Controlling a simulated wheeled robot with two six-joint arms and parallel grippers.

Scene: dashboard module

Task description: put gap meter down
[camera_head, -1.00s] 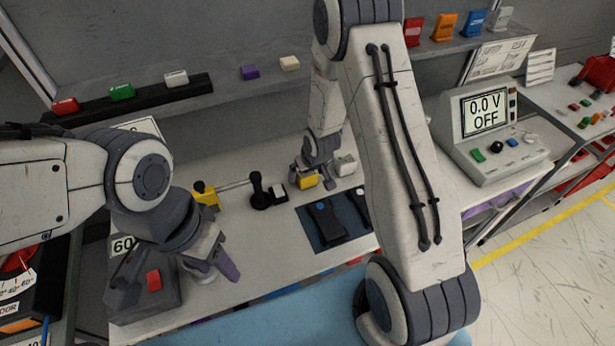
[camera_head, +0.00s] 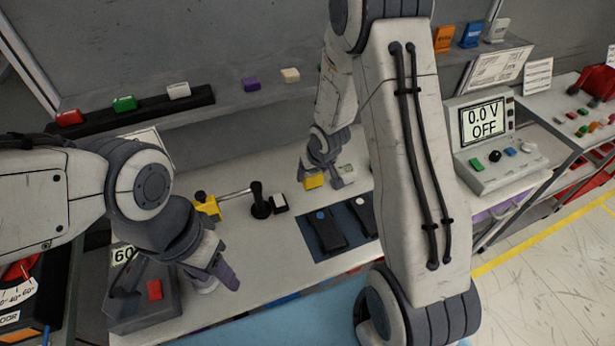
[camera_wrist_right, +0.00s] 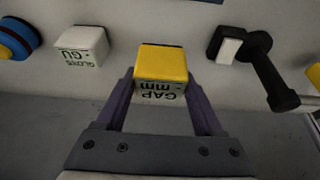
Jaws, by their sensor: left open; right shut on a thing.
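The gap meter (camera_wrist_right: 160,70) is a small block with a yellow top and a grey face marked "GAP mm", upside down in the right wrist view. In the head view it shows as a yellow block (camera_head: 314,181) at the back of the workbench. My right gripper (camera_wrist_right: 161,88) is shut on it, one purple finger on each side. I cannot tell whether its underside touches the bench. My left gripper (camera_head: 222,275) is open and empty, over the front left of the bench near a grey box with a red button (camera_head: 154,290).
On the other side are a black lever (camera_head: 260,200) and a white-topped switch (camera_head: 280,203). A blue mat (camera_head: 340,245) with dark devices lies in front. Bare bench (camera_head: 265,240) lies left of the mat.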

